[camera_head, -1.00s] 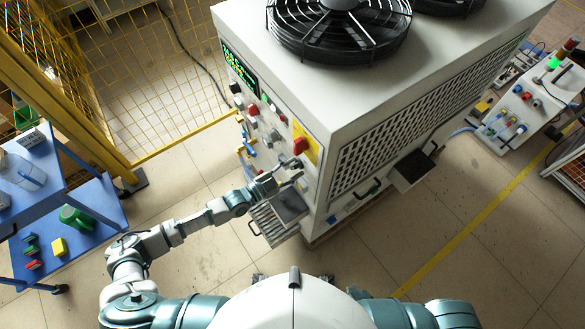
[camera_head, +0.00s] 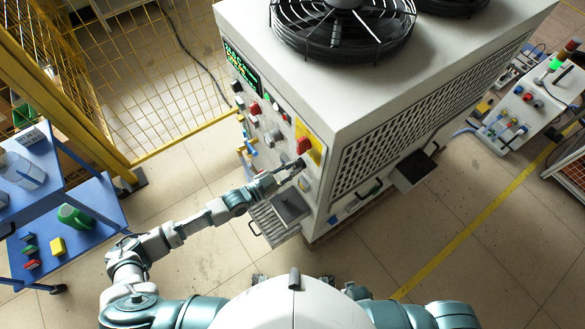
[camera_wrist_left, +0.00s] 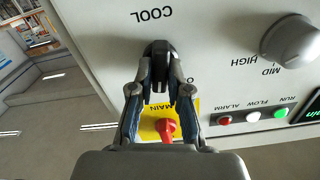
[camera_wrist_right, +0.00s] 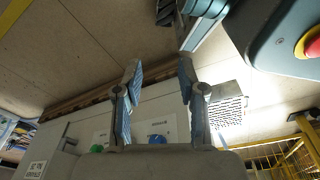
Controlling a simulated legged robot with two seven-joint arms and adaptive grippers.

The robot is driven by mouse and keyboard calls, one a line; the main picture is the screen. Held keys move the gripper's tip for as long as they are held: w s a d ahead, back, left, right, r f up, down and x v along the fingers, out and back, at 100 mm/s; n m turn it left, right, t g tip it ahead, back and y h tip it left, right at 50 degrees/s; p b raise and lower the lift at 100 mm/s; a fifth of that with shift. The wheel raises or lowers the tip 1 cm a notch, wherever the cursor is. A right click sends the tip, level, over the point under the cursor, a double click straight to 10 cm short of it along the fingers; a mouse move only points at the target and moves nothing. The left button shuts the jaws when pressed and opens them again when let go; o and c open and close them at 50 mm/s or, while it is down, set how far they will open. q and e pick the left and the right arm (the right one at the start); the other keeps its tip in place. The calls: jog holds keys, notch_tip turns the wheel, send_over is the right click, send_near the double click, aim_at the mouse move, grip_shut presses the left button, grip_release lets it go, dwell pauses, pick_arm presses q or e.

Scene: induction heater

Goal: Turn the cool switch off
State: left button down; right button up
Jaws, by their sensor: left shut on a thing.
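The cool switch (camera_wrist_left: 160,50) is a black knob below the upside-down COOL label (camera_wrist_left: 151,14) on the white panel in the left wrist view. My left gripper (camera_wrist_left: 160,76) is shut on this knob, with one finger on each side. The fingers hide part of the knob and the marking beside it. In the head view my left gripper (camera_head: 292,168) is at the front panel, below the red main switch (camera_head: 303,146). My right gripper (camera_wrist_right: 160,68) is open and empty in the right wrist view.
The white heater cabinet (camera_head: 400,85) fills the centre. A grey knob (camera_wrist_left: 289,42) and red, white and green lamps (camera_wrist_left: 252,116) sit beside the switch. A tray (camera_head: 275,218) juts out below my left gripper. A blue cart (camera_head: 95,245) stands at left.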

pick_arm(q)
jog(key=shift+w+a+n+b, duration=0.1)
jog(key=shift+n+b, duration=0.4)
jog(key=shift+n, duration=1.7)
pick_arm(e)
jog(key=shift+w+a+r, duration=0.25)
jog(key=shift+w+r, duration=0.85)
pick_arm(q)
jog(key=c, duration=1.1)
grip_release()
jog(key=shift+a, duration=0.1)
jog(key=v, duration=1.2)
jog(key=shift+w, duration=0.1)
